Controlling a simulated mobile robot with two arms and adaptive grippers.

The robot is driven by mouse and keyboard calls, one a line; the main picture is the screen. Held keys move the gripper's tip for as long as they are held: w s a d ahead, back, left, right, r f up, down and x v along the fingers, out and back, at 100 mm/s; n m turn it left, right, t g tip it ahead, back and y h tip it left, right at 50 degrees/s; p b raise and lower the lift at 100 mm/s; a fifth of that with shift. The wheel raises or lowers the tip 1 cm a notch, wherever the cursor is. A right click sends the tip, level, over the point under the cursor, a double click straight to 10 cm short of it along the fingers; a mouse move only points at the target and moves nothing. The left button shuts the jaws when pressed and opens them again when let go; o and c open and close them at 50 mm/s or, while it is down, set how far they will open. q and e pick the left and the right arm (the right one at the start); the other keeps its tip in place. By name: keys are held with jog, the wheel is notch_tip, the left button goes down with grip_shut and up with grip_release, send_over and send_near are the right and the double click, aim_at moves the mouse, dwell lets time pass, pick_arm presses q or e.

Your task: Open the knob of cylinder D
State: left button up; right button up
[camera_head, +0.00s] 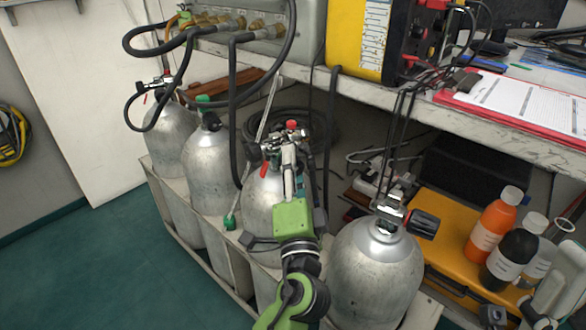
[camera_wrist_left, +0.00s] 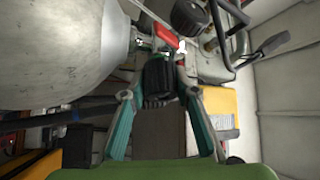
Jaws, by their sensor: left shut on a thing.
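Several grey gas cylinders stand in a row under the bench; I can read no letter on them. My left gripper (camera_head: 289,155) reaches the valve at the top of the third cylinder from the left (camera_head: 256,205). In the left wrist view the fingers of this gripper (camera_wrist_left: 160,95) are closed around a black ribbed knob (camera_wrist_left: 159,76), with the cylinder body (camera_wrist_left: 60,50) to the left. A red part (camera_wrist_left: 166,35) sits just beyond the knob. The rightmost cylinder (camera_head: 375,275) carries a black knob (camera_head: 423,224) on its right side.
Black hoses (camera_head: 232,110) hang from the panel to the cylinders. The bench (camera_head: 480,125) overhangs behind, with a red clipboard (camera_head: 515,105) on it. An orange case (camera_head: 445,235) and several bottles, one orange (camera_head: 494,222), stand at the right. The green floor (camera_head: 100,260) is clear at left.

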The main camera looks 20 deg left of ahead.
dwell(0.5)
pick_arm(q)
jog(key=o, duration=0.8)
jog(key=shift+s, duration=0.15)
jog(key=v, duration=1.2)
